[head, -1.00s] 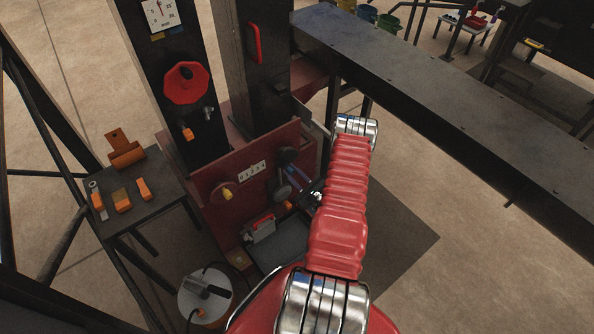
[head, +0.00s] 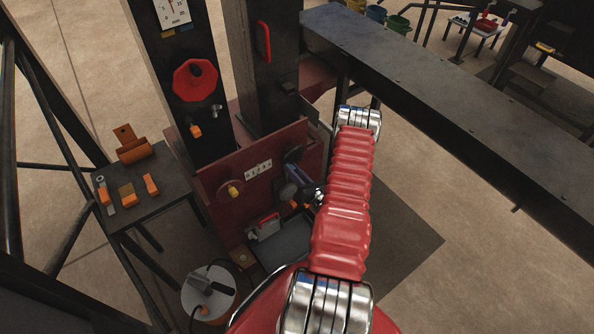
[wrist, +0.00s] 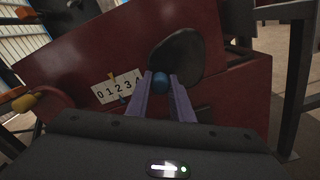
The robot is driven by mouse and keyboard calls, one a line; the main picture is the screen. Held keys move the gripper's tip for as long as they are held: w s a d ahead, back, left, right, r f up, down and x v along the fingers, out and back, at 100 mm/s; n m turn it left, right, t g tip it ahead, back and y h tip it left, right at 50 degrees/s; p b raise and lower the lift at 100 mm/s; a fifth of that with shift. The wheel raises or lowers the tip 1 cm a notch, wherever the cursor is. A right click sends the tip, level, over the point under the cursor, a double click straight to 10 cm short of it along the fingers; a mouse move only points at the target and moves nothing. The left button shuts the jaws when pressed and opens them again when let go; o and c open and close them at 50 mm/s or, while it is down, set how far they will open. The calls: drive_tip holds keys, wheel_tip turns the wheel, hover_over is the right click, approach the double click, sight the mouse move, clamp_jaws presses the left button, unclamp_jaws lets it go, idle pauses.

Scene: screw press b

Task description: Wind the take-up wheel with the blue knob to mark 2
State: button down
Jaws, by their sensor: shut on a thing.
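The take-up wheel (wrist: 186,58) is a dark disc on the red press panel. In the head view the wheel (head: 293,154) shows small, right of the number plate. My gripper (wrist: 161,86) has its two purple fingers shut on the blue knob (wrist: 160,81), low on the wheel's left side. The number plate (wrist: 118,87) reads 0 1 2 3 4, its right end close to the wheel. A small yellowish mark shows at its upper edge; I cannot tell its exact reading. In the head view my gripper (head: 298,177) is partly hidden by my arm.
A yellow knob (head: 234,192) is on the same panel, left of the plate. A red handwheel (head: 195,81) is on the dark column above. A side table (head: 150,213) with orange items stands left. A long dark beam (head: 430,90) runs along the right.

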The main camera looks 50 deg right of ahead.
drive_tip(key=m, duration=0.1)
drive_tip(key=r+m, duration=0.1)
drive_tip(key=m, duration=0.1)
drive_tip(key=r+m, duration=0.1)
drive_tip(key=m, duration=0.1)
drive_tip(key=shift+d, duration=0.35)
drive_tip(key=shift+m, duration=0.3)
drive_tip(key=shift+s, duration=0.1)
drive_tip(key=c, duration=1.6)
unclamp_jaws()
drive_tip(key=shift+a, duration=0.15)
drive_tip(key=shift+o, duration=0.2)
drive_tip(key=shift+a+f, duration=0.1)
drive_tip(key=v, duration=1.3)
drive_tip(key=shift+s, duration=0.35)
